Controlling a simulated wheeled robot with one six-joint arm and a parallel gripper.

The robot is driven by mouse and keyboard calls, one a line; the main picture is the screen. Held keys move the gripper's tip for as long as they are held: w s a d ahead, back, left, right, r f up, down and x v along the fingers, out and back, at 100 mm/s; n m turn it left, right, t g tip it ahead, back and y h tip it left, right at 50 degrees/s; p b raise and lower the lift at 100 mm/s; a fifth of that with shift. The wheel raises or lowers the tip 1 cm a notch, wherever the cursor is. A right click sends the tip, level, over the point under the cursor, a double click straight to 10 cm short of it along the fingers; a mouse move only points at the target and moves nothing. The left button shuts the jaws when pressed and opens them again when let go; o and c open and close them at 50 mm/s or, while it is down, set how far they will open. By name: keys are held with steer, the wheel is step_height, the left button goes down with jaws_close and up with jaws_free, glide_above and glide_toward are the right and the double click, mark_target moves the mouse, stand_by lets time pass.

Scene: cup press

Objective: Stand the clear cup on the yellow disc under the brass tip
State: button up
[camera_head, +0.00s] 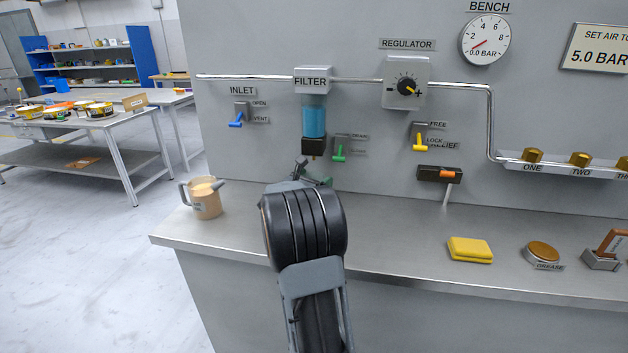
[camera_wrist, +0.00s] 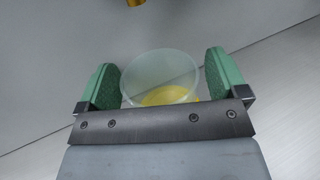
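The clear cup (camera_wrist: 160,66) shows between the two green fingers of my gripper (camera_wrist: 163,82) in the wrist view. Its left side meets the left finger, and a thin gap seems to show at the right; I cannot tell whether the fingers press on it. Yellow of the disc (camera_wrist: 168,97) shows through the cup's lower part; whether the cup's base touches it is unclear. The brass tip (camera_wrist: 136,2) is at the top edge, beyond and left of the cup. In the head view my gripper (camera_head: 312,177) is below the filter, and my arm hides the cup and disc.
The filter (camera_head: 313,119) hangs on the panel above my gripper. A green drain lever (camera_head: 339,153) is close at its right. A tan jug (camera_head: 205,198) stands left on the bench (camera_head: 400,240).

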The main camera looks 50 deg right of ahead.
steer(key=shift+a+r, duration=0.2)
steer(key=a, duration=0.3)
steer(key=s+a, duration=0.1)
steer(key=a, duration=0.3)
steer(key=s+a+p, duration=0.1)
steer(key=a, duration=0.3)
steer(key=shift+a, duration=0.25)
